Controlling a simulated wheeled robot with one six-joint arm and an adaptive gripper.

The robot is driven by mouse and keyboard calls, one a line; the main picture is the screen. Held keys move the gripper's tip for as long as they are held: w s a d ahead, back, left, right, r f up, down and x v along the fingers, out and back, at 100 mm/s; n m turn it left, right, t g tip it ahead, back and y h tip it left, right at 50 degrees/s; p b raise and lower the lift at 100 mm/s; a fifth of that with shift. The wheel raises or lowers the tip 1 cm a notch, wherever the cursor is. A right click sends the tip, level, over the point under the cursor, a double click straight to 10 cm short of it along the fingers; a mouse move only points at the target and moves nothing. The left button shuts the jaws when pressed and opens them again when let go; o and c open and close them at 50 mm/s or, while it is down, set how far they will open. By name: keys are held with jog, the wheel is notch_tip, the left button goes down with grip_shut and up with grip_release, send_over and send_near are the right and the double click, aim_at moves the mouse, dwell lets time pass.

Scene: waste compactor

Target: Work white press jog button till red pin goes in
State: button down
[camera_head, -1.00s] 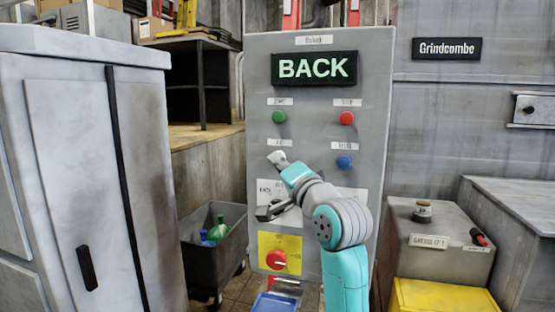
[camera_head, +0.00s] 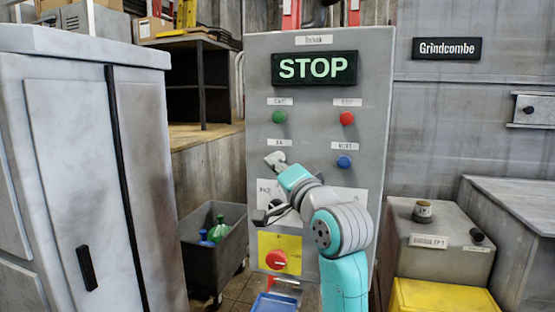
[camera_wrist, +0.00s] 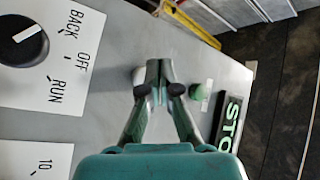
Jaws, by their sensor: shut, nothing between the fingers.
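The grey control panel (camera_head: 375,70) faces me, with a lit display (camera_head: 314,68) reading STOP. My gripper (camera_head: 274,160) is shut and empty, its tip in front of the panel below the green button. In the wrist view the white button (camera_wrist: 138,74) shows partly beside and behind the closed fingertips (camera_wrist: 159,76); contact cannot be told. On the grey box at right, a small dark fitting (camera_head: 477,235) shows no red; no red pin sticks out there.
A green button (camera_head: 279,118), red button (camera_head: 347,118) and blue button (camera_head: 344,162) surround my gripper. The BACK/OFF/RUN selector knob (camera_wrist: 22,40) is close by. A red knob (camera_head: 277,260) sits lower on yellow. A cart (camera_head: 232,250) stands at left.

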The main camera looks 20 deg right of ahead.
jog(key=shift+s+a, duration=0.75)
jog(key=shift+s, duration=0.3)
jog(key=shift+s+a, duration=0.7)
jog(key=shift+s, duration=0.3)
jog(key=s+f+n+g+h, duration=0.1)
jog(key=s+f, duration=0.4)
jog(key=f, duration=0.8)
jog(key=s+f+n+g, duration=0.1)
jog(key=s+f, duration=0.4)
jog(key=f, duration=0.8)
jog(key=s+f+n+g+h, duration=0.1)
jog(key=s+f, duration=0.4)
jog(key=f, duration=0.8)
jog(key=s+d+f+n+g, duration=0.1)
jog(key=s+f+n, duration=0.1)
jog(key=s+f, duration=0.5)
jog(key=s+f+n, duration=0.1)
jog(key=s+f, duration=0.2)
jog(key=s, duration=0.8)
jog(key=s+n+g, duration=0.1)
jog(key=s+n, duration=0.3)
jog(key=s, duration=1.4)
jog(key=shift+s+r+g+h, duration=0.2)
jog(key=shift+s+g+h, duration=0.1)
jog(key=shift+s+h, duration=0.1)
